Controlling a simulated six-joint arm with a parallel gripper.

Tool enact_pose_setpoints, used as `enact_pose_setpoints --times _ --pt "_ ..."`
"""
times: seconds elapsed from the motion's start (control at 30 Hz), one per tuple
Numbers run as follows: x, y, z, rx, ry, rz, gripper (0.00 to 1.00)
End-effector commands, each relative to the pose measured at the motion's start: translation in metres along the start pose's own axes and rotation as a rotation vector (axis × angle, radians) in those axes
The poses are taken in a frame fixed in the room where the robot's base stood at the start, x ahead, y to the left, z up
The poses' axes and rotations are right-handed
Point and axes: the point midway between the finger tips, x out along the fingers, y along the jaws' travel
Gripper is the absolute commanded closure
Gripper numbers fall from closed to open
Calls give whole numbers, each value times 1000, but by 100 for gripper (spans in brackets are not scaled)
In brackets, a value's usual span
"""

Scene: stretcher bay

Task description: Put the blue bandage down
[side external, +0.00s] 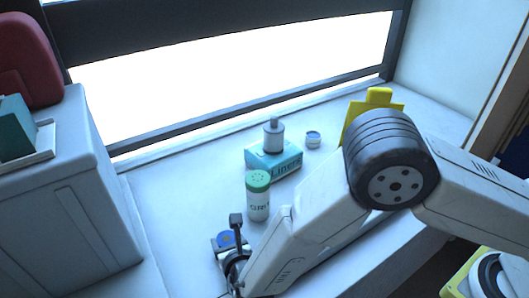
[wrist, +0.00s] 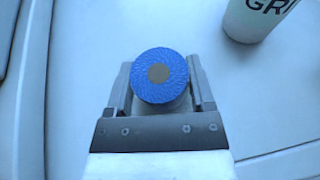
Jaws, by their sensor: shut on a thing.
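The blue bandage (wrist: 160,76) is a round roll with a brown centre, seen end-on in the wrist view. My gripper (wrist: 160,90) is shut on it, with one finger on each side. In the side external view the bandage (side external: 225,239) shows at the lower middle, partly hidden by my gripper (side external: 229,252). The white surface lies beneath it. I cannot tell whether the roll touches the surface.
A white bottle with a green lid (side external: 258,196) stands close by; its base also shows in the wrist view (wrist: 255,18). A grey cabinet (side external: 70,200) stands left.

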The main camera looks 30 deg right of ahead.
Motion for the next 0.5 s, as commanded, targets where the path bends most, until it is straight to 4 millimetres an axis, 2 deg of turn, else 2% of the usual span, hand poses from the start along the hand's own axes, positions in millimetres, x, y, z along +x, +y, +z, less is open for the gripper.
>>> enact_pose_setpoints --times 0.23,0.27,0.3,0.33,0.37,0.5 --pt "1 0 -2 0 0 0 89" --pt "1 0 -2 0 0 0 27" --pt "1 0 -2 0 0 0 14" --pt "1 0 -2 0 0 0 5" --pt "1 0 -2 0 0 0 0" --pt "1 0 -2 0 0 0 0"
